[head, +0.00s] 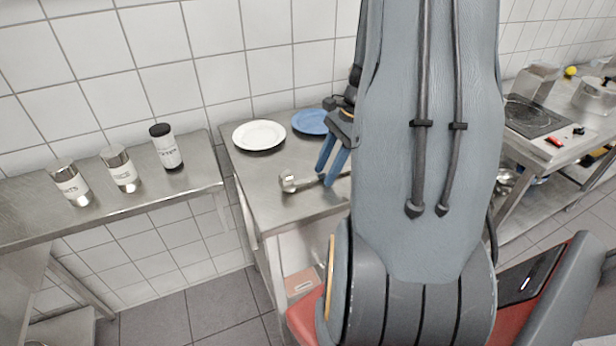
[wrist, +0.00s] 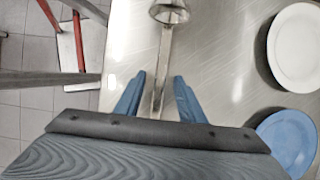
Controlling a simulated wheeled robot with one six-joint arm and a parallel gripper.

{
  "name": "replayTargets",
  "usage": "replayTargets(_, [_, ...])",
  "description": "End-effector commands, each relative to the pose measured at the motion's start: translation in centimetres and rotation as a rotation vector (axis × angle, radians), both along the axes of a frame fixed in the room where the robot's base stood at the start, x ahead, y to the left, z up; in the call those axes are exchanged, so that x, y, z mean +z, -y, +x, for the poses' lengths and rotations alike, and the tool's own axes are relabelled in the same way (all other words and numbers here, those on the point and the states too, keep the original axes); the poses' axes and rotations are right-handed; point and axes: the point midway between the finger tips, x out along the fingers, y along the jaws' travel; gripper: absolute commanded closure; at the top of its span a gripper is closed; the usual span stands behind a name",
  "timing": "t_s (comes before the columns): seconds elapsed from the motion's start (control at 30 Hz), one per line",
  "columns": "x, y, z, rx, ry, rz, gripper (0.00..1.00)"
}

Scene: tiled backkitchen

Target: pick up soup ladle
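The soup ladle (head: 290,184) is metal and lies on the steel table (head: 262,205), its bowl toward the left in the head view. In the wrist view the ladle's bowl (wrist: 170,11) is at the top and its handle (wrist: 163,65) runs down between my fingers. My gripper (wrist: 157,85) is open, with one blue finger on each side of the handle and a gap to each. In the head view my gripper (head: 332,165) is over the handle; my arm hides the handle's far end. I cannot tell the exact height of the fingertips above the table.
A white plate (head: 259,135) and a blue plate (head: 310,121) sit behind the ladle near the wall. Several labelled shakers (head: 121,170) stand on a steel shelf at left. A hotplate (head: 534,116) is at right, past my arm. The table's front-left area is clear.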

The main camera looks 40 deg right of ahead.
Motion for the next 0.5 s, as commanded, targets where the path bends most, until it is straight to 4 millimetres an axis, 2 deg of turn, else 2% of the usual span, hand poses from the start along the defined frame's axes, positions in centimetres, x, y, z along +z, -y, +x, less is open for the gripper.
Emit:
replayTargets(0.1, [0.02,0.04,-0.01,0.0,0.0,0.0,0.66])
replayTargets(0.3, [0.04,0.06,-0.03,-0.001,0.0,0.0,0.99])
replayTargets(0.5, [0.05,0.07,-0.02,-0.001,0.001,0.0,1.0])
